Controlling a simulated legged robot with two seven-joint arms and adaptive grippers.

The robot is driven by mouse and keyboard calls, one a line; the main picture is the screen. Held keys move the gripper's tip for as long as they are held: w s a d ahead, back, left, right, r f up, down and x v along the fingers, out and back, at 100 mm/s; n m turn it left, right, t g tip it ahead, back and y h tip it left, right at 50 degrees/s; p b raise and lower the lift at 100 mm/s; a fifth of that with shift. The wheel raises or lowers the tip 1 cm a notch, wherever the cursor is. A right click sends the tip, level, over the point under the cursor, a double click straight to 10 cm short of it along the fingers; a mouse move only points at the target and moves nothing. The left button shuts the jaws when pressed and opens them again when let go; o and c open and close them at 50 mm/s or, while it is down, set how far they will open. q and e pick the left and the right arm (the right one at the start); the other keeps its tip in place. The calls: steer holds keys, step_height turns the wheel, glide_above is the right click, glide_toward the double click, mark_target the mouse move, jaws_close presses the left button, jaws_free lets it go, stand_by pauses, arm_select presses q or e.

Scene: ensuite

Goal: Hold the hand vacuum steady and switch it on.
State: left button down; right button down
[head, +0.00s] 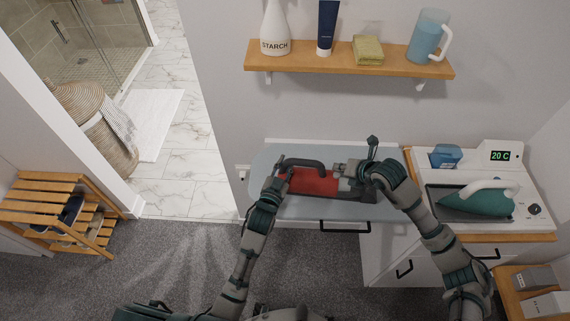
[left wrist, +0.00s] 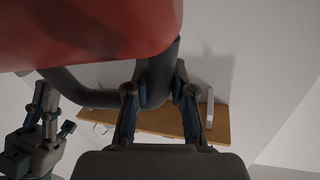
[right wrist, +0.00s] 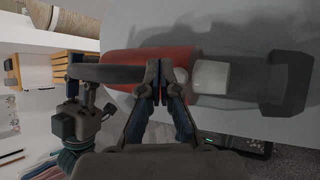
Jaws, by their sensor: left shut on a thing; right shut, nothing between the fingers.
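The hand vacuum (head: 314,182) has a red body, a dark curved handle and a grey front part. It is at the grey ironing board (head: 265,160); I cannot tell whether it touches the surface. My left gripper (head: 281,178) is shut on its handle, which shows between the fingers in the left wrist view (left wrist: 155,88). My right gripper (head: 352,174) is shut and empty near the front end of the vacuum. In the right wrist view its fingertips (right wrist: 160,82) overlap the red body beside the pale part. No switch can be made out clearly.
A green iron (head: 478,203) sits on the white unit at right, beside a blue container (head: 445,156). A wooden rack (head: 60,205) stands at left. Carpet is clear at lower left.

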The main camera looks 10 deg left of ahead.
mark_target(338, 176)
arm_select(q)
steer(key=shift+d+f, duration=0.1)
steer(key=shift+f, duration=0.3)
arm_select(e)
steer(key=shift+f, duration=0.1)
steer(key=shift+f, duration=0.35)
steer(key=shift+f, duration=0.5)
stand_by(0.6)
steer(key=shift+r, duration=0.95)
step_height(338, 176, up, 6)
stand_by(0.4)
